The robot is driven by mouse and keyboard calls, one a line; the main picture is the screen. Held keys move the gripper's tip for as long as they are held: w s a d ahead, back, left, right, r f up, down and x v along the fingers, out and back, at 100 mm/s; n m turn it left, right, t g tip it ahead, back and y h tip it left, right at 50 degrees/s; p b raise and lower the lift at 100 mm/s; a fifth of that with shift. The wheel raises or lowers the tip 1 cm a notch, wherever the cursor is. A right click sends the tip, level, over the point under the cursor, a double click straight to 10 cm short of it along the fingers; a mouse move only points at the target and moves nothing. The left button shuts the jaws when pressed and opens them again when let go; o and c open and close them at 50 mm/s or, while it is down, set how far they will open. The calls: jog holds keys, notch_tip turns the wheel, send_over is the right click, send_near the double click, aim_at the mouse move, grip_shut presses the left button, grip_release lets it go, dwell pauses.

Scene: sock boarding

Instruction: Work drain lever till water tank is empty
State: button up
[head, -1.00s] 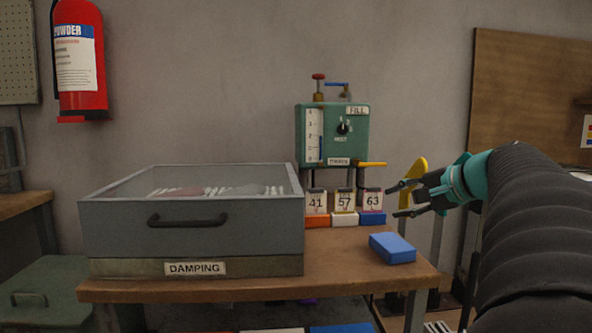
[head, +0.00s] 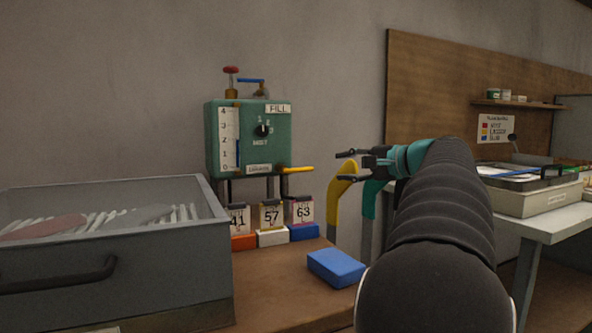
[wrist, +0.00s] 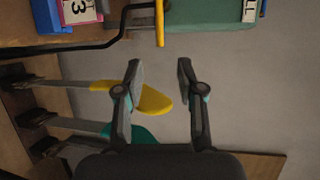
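The water tank (head: 212,150) is a green box on the wall side of the bench, with a gauge whose blue column (head: 238,153) reaches about the 2 mark. A yellow drain lever (head: 298,169) sticks out to the right from under it. The lever (wrist: 160,24) and part of the tank (wrist: 210,14) also show at the top of the wrist view. My gripper (head: 343,164) is open and empty, to the right of the lever and apart from it. In the wrist view my gripper (wrist: 158,68) has its fingers spread, with the lever beyond them.
A yellow foot-shaped form (head: 338,195) and a teal one (head: 370,205) stand close behind my gripper. A blue block (head: 336,267) lies on the bench (head: 275,300). The grey damping box (head: 130,260) is at left. Number cards (head: 271,214) stand below the tank.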

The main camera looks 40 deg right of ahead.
aim_at(307, 169)
jog(key=x, duration=1.3)
jog(key=shift+w+f, duration=0.1)
jog(key=shift+w, duration=0.1)
grip_shut()
